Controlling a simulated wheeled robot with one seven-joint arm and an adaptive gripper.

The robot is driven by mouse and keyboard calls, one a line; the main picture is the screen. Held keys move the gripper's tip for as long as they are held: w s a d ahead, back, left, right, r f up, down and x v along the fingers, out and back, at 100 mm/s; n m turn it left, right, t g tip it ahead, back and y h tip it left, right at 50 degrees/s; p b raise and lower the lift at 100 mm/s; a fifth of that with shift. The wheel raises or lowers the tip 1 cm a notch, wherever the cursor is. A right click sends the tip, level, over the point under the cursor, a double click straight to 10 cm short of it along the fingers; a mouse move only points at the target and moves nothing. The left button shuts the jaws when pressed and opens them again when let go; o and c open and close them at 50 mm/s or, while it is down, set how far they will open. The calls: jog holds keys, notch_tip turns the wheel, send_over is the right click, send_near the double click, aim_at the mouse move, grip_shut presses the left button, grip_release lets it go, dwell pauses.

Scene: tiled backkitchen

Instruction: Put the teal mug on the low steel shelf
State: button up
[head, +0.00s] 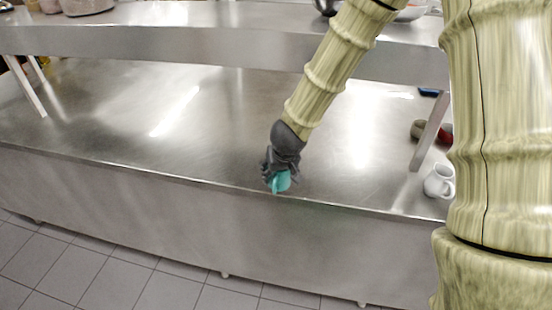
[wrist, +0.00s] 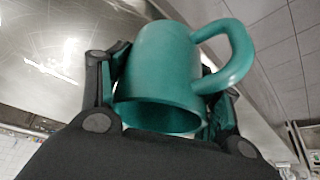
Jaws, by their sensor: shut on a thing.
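The teal mug (wrist: 158,70) is between the fingers of my gripper (wrist: 163,105) in the wrist view, with its handle toward the upper right. In the head view the teal mug (head: 280,181) shows only in part below my gripper (head: 275,172), at the front edge of the steel table. My gripper is shut on it. I cannot tell whether the mug touches the tabletop. The low steel shelf (head: 180,42) runs along the back above the steel tabletop (head: 180,130).
A white mug (head: 438,182) stands at the right front of the tabletop, near a slanted shelf leg (head: 430,132). A dark blue item (head: 429,92) and a red item (head: 446,133) lie behind that leg. Bowls stand on the shelf's right part. The tabletop's left and middle are clear.

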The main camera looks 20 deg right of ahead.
jog(key=w+d+p, duration=0.1)
jog(key=w, duration=0.2)
jog(key=w+d+p, duration=0.1)
jog(key=w, duration=0.2)
jog(key=w+d+p, duration=0.1)
jog(key=w, duration=0.2)
jog(key=shift+w+f, duration=0.2)
jog(key=shift+f, duration=0.2)
jog(key=shift+f+p, duration=0.45)
jog(key=shift+f, duration=1.35)
jog(key=shift+f, duration=0.1)
jog(key=o, duration=1.6)
jog(key=shift+r, duration=0.2)
